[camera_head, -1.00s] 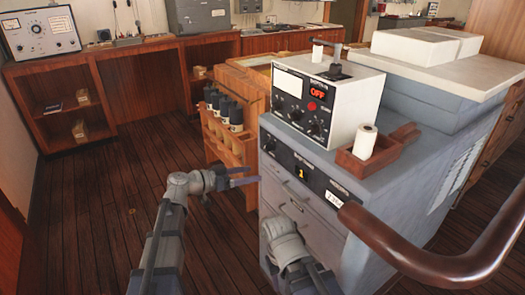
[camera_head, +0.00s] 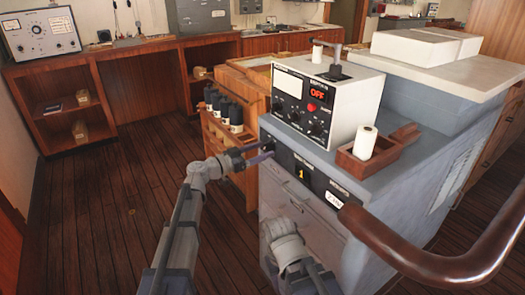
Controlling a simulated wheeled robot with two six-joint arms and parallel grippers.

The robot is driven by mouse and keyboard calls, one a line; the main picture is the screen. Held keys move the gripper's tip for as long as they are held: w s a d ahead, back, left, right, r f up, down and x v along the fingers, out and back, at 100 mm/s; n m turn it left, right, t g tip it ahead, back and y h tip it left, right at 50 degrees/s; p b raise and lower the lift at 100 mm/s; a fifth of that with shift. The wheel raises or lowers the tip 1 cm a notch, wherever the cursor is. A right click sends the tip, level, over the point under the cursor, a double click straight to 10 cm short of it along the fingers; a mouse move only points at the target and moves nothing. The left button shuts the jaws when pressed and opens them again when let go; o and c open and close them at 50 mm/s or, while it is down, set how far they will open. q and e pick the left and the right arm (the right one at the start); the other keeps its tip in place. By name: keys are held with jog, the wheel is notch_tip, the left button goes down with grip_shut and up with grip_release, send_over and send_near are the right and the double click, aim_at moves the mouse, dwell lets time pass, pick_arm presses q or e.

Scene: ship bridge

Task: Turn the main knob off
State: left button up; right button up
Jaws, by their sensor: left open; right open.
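A grey cabinet has a black panel (camera_head: 318,181) along its upper front, with a lit yellow "1" and a white label. In the earlier view a round dark knob shows at the panel's left end; now my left gripper (camera_head: 262,152) is in front of that spot and largely hides it. The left gripper is open, its fingers pointing right at the panel's left end. I cannot tell whether they touch the knob. My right gripper (camera_head: 280,232) is low in front of the cabinet drawers, open, its fingers hard to make out.
A white instrument box (camera_head: 340,100) with a red "OFF" display and several black knobs stands on the cabinet. A brown tray (camera_head: 392,150) holds a white roll (camera_head: 365,143). A brown rail (camera_head: 440,265) curves across the lower right. A wooden rack (camera_head: 228,140) with dark bottles stands left of the cabinet.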

pick_arm(q)
jog(key=shift+w+d, duration=0.2)
jog(key=shift+d, duration=0.2)
grip_shut()
dwell(0.4)
